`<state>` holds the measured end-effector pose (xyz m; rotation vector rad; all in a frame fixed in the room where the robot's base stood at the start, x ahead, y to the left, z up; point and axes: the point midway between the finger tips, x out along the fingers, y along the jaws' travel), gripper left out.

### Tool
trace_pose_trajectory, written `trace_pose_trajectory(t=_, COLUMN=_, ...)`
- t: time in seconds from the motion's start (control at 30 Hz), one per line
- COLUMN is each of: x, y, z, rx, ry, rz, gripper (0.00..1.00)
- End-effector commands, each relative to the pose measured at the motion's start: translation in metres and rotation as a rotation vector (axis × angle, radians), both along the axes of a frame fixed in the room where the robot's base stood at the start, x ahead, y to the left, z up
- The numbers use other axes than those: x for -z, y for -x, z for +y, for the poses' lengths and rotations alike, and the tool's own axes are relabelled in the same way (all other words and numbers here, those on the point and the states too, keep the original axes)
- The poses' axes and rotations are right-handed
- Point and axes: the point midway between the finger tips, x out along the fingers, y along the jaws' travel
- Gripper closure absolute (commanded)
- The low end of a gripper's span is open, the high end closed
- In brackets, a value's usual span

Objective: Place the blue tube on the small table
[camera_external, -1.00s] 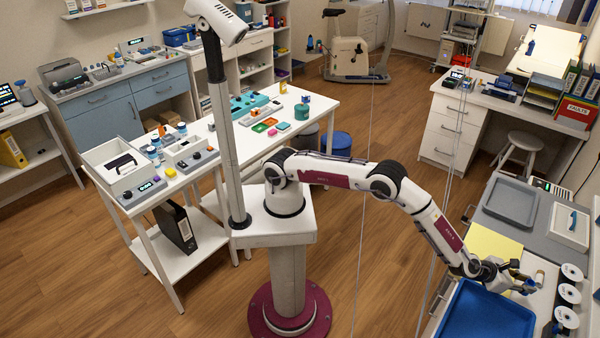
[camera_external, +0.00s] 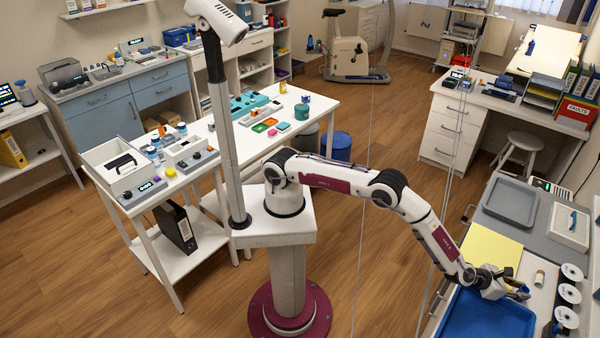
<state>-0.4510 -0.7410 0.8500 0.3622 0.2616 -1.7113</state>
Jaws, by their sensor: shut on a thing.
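My gripper (camera_external: 517,291) is at the lower right, above the right edge of the blue tray. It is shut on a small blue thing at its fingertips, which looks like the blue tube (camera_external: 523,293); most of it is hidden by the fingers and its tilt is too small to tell. A small white table (camera_external: 152,217) stands at the left, far from my gripper, with devices and jars on its top. The frame does not make certain that this is the task's small table.
Below my gripper is a blue tray (camera_external: 480,318). Beside it are a tan-and-white cylinder (camera_external: 539,278), several white spools (camera_external: 567,293) and a yellow sheet (camera_external: 491,249). A grey tray (camera_external: 511,203) lies farther back. A long white table (camera_external: 305,118) carries coloured items. Open floor lies between the tables.

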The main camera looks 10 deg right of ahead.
Motion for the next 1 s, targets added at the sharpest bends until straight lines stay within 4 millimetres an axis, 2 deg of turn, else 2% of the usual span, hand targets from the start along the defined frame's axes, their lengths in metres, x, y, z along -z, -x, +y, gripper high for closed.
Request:
trace_pose_trajectory(t=0.03, x=0.000, y=0.000, z=0.000, rx=0.000, ry=0.000, rz=0.000, gripper=0.71)
trace_pose_trajectory(t=0.07, x=0.000, y=0.000, z=0.000, rx=0.000, ry=0.000, rz=0.000, gripper=0.64)
trace_pose_trajectory(t=0.1, x=0.000, y=0.000, z=0.000, rx=0.000, ry=0.000, rz=0.000, gripper=0.62)
trace_pose_trajectory(t=0.57, x=-0.003, y=0.000, z=0.000, rx=0.000, ry=0.001, rz=0.000, gripper=0.62)
trace_pose_trajectory(t=1.0, x=-0.012, y=-0.002, z=0.020, rx=0.000, ry=0.000, rz=0.000, gripper=0.62)
